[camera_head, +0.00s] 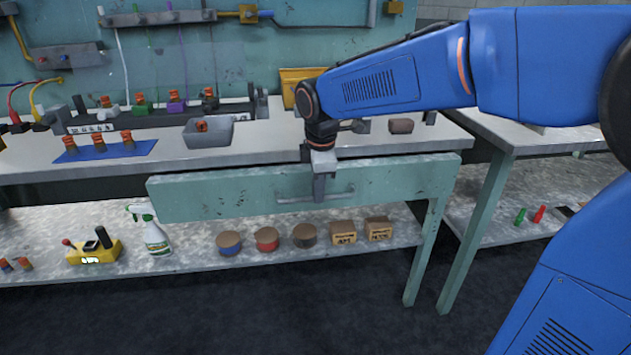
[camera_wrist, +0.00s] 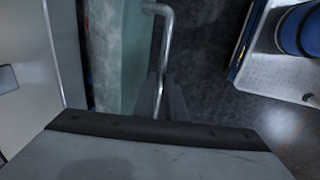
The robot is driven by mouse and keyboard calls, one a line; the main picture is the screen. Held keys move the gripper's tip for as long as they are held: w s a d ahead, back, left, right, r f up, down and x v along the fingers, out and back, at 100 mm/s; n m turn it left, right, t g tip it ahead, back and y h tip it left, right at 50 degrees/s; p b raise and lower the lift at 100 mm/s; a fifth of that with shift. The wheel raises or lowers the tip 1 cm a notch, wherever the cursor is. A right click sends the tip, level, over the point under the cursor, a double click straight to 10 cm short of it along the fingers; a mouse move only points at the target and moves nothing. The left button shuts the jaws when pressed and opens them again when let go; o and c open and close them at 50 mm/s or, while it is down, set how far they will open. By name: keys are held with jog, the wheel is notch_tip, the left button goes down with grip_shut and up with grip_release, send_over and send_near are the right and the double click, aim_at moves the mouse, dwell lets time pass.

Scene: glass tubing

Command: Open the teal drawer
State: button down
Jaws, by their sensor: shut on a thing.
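The teal drawer (camera_head: 400,185) is a wide, scuffed front below the worktop, with a thin grey bar handle (camera_head: 343,194) across its middle. My gripper (camera_head: 319,192) points down in front of it, shut on the handle. In the wrist view, the handle (camera_wrist: 166,35) runs down between the two dark fingers of my gripper (camera_wrist: 162,95), with the teal drawer front (camera_wrist: 135,55) beside it. I cannot tell exactly how far the front stands out from the bench. The drawer's inside is hidden in the head view.
The worktop (camera_head: 255,150) above holds a grey bin (camera_head: 208,134) and a blue mat (camera_head: 105,151) with orange-topped parts. The lower shelf (camera_head: 200,265) carries a spray bottle (camera_head: 152,232), round tubs and small boxes. A second table (camera_head: 545,140) stands at right. The floor in front is clear.

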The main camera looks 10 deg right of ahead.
jog(key=s, duration=2)
jog(key=c, duration=1.8)
grip_release()
jog(key=s+r, duration=0.1)
jog(key=r, duration=0.4)
jog(key=s+r, duration=0.1)
jog(key=r, duration=0.5)
jog(key=s+r, duration=0.1)
jog(key=r, duration=0.5)
jog(key=shift+s, duration=0.1)
jog(key=s+d+f+m+t, duration=0.1)
jog(key=d+f+m, duration=0.5)
jog(key=s+d+f+m, duration=0.1)
jog(key=d+f+m, duration=0.4)
jog(key=f+m, duration=0.1)
jog(key=s+d+f+m+t, duration=0.1)
jog(key=d+f+m, duration=0.5)
jog(key=f, duration=0.2)
jog(key=shift+s+d+t, duration=0.25)
jog(key=shift+d+t, duration=0.05)
